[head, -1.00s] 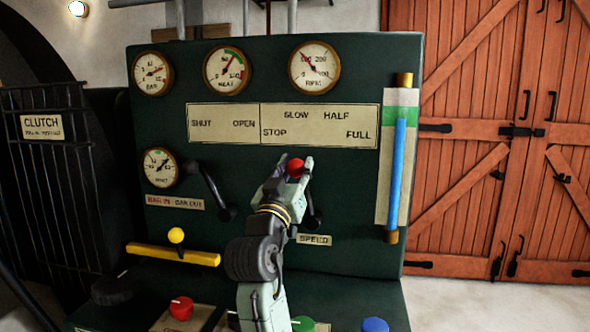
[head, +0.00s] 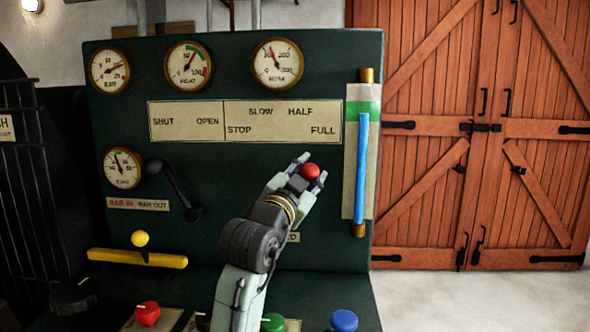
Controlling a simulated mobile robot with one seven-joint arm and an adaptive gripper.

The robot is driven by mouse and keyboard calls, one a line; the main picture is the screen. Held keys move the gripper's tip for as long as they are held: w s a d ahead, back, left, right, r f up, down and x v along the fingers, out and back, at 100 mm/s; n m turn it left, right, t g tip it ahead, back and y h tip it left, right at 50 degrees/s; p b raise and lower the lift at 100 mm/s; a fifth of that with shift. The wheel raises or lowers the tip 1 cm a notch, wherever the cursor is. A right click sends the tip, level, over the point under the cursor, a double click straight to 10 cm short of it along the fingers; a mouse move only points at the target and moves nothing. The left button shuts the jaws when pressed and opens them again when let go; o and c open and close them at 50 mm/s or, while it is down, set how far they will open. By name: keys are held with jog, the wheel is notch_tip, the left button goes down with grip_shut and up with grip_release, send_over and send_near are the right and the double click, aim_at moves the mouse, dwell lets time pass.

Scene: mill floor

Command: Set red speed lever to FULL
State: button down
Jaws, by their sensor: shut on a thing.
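The red ball knob (head: 310,172) of the speed lever sits between the two fingers of my gripper (head: 311,170), which is shut on it. The knob is below and slightly left of the word FULL on the right-hand label plate (head: 282,121). The lever's shaft is hidden behind my gripper and arm. The plate also reads STOP, SLOW and HALF, all left of FULL. The SPEED tag (head: 293,238) below is mostly covered by my arm.
A black lever (head: 175,190) tilts up-left under the SHUT/OPEN plate (head: 186,121). Red (head: 147,314), green (head: 273,322) and blue (head: 344,320) knobs line the front. A blue-filled sight tube (head: 361,165) stands right of my gripper.

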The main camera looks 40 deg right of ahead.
jog(key=shift+s+d+f+m+g+y, duration=0.3)
jog(key=shift+s+d+f+m, duration=0.35)
jog(key=shift+m, duration=0.35)
jog(key=shift+s, duration=0.1)
jog(key=c, duration=1.1)
grip_release()
jog(key=shift+a, duration=0.1)
jog(key=v, duration=1.2)
